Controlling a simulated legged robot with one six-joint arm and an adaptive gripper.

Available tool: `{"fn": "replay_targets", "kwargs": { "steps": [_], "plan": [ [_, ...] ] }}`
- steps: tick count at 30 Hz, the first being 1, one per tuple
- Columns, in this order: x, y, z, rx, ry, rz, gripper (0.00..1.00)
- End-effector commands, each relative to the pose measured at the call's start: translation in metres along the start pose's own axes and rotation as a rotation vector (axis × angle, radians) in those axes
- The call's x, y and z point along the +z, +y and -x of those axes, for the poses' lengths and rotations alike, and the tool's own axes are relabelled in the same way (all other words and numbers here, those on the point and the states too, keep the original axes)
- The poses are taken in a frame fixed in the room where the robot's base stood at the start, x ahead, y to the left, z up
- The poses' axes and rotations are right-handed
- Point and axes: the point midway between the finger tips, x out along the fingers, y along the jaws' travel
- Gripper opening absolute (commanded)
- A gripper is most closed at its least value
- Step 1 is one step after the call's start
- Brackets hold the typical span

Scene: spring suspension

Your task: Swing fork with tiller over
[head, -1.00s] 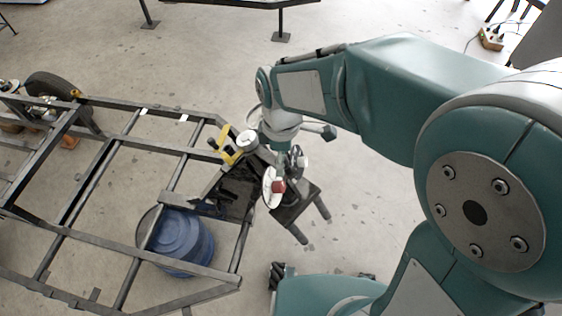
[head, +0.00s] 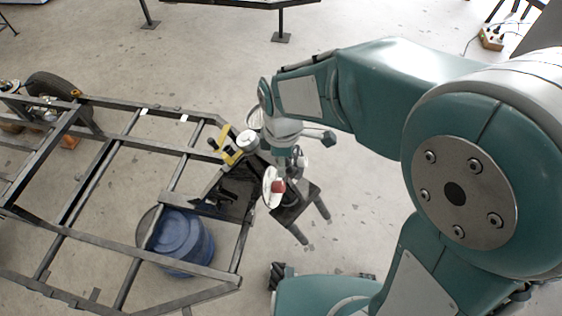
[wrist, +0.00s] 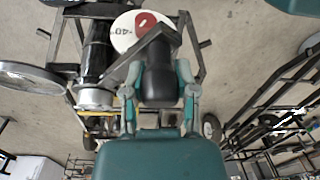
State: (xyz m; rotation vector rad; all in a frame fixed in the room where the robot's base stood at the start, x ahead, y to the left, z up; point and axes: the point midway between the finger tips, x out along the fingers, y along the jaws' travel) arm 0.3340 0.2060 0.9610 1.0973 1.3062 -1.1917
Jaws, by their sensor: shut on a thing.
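In the wrist view my gripper (wrist: 159,98) is shut on the tiller (wrist: 158,72), a thick black grip between its two fingers. A grey metal fork arm (wrist: 148,42) slants up beside the grip. A white disc (wrist: 124,38) with a red part and printed numbers is just beyond it. In the head view the disc (head: 270,184) stands on the hub assembly at the frame's right corner. My wrist is above it and hides the tiller and the fingertips there. How far the fork is swung is hard to tell.
A dark steel chassis frame (head: 107,150) fills the left. A blue drum (head: 180,240) is under its corner. A yellow bracket (head: 230,147) and a silver cylinder (head: 247,140) are left of my wrist. A dark stand (head: 292,210) is below the disc.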

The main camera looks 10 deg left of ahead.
Motion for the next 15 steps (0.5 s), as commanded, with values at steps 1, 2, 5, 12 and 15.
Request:
{"fn": "replay_targets", "kwargs": {
  "steps": [1, 2, 5, 12, 15],
  "plan": [
    [0.002, 0.002, 0.000, -0.004, 0.000, 0.009, 0.00],
    [0.002, 0.003, 0.000, -0.008, 0.000, 0.016, 0.00],
    [0.007, 0.008, 0.002, -0.023, 0.000, 0.055, 0.00],
    [0.022, 0.030, 0.008, -0.090, 0.000, 0.213, 0.00],
    [0.029, 0.043, 0.010, -0.125, 0.000, 0.298, 0.00]
  ]
}}
